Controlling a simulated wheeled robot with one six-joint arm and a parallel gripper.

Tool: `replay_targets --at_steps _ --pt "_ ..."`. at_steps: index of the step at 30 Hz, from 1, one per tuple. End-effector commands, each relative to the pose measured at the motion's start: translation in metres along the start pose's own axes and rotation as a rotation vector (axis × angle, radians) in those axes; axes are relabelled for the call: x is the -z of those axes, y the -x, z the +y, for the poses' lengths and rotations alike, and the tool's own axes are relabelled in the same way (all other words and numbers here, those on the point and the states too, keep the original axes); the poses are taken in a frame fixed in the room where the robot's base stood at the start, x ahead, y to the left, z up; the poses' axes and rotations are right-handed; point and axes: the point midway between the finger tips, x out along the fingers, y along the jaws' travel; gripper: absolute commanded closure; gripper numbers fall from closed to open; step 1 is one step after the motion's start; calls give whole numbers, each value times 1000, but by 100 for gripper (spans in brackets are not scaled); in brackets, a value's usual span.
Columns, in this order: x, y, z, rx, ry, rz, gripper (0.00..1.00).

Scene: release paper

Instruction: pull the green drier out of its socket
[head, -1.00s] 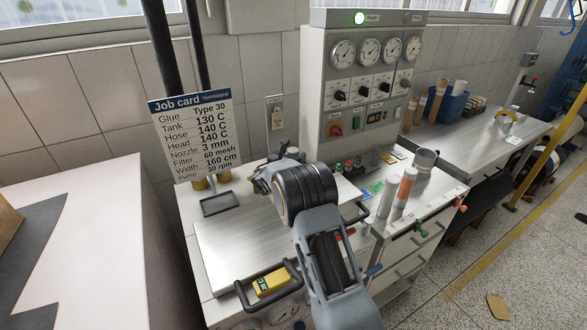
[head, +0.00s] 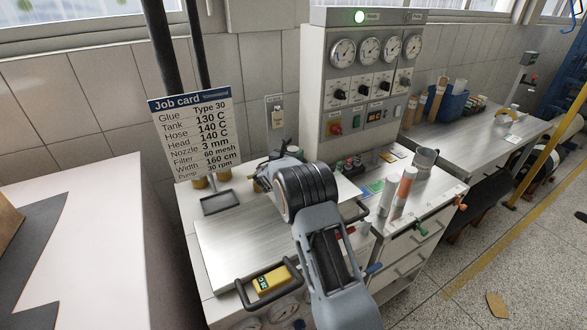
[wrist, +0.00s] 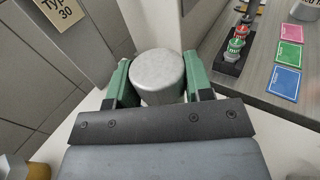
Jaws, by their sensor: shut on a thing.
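My gripper (wrist: 157,88) is shut on a grey, round-topped cylinder (wrist: 157,68) in the wrist view. Its fingers stand on either side of the cylinder, with green surfaces beside it. The lower part of the cylinder is hidden, so I cannot tell whether it sits in a socket, nor whether it is the green drier. In the head view my gripper (head: 262,174) is over the back of the steel-topped bench (head: 240,245), and its grip is too small to make out. A black rack (wrist: 230,62) to the right holds small red and green pieces.
A job card (head: 192,138) stands left of my gripper, with a shallow dark tray (head: 220,202) below it. A grey control cabinet (head: 345,85) stands behind to the right. A yellow device (head: 270,279) lies at the bench front. Coloured cards (wrist: 288,54) lie beside the rack.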

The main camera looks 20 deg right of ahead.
Motion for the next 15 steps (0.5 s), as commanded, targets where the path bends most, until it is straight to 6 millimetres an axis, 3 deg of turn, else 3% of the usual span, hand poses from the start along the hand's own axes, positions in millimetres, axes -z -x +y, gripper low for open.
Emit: replay_targets --at_steps 6,15 --pt "0 0 0 0 0 0 84" --pt "-6 0 0 0 -2 -2 84"
